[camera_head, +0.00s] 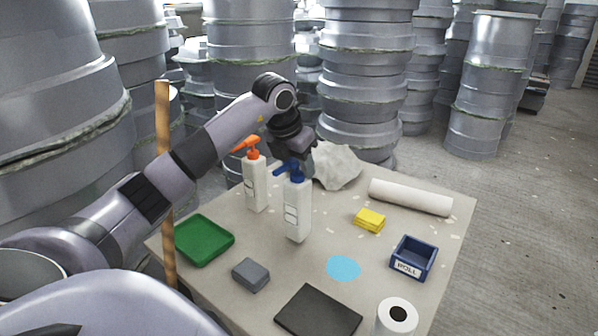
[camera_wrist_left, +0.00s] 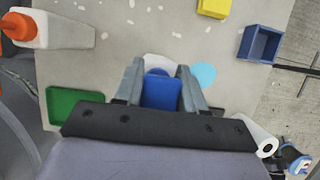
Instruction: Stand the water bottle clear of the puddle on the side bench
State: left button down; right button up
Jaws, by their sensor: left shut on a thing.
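The bottle with the blue pump top (camera_head: 297,212) is white and upright on or just above the side bench (camera_head: 320,290). My left gripper (camera_head: 292,165) is shut on it near the blue top. In the left wrist view the blue top (camera_wrist_left: 161,92) shows between the fingers. The light-blue puddle (camera_head: 343,268) lies to the right and front of the bottle's base, with a gap between them in the head view. The puddle also shows in the left wrist view (camera_wrist_left: 205,74), partly hidden by a finger. I cannot tell whether the base touches the bench. My right gripper is out of view.
A white bottle with an orange pump (camera_head: 255,185) stands behind left. A green tray (camera_head: 204,240), grey block (camera_head: 251,275), black slab (camera_head: 318,312), white roll (camera_head: 397,316), blue box (camera_head: 413,258), yellow sponges (camera_head: 369,220), long roll (camera_head: 410,197) and crumpled cloth (camera_head: 337,167) lie around.

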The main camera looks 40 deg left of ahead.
pick_arm(q)
jog(key=shift+f, duration=0.8)
jog(key=shift+f, duration=0.15)
jog(key=c, duration=0.7)
grip_release()
jog(key=shift+o, duration=0.2)
jog(key=shift+r, duration=0.25)
jog(key=v, duration=1.1)
jog(key=shift+s+r, duration=0.2)
jog(key=shift+r, duration=0.15)
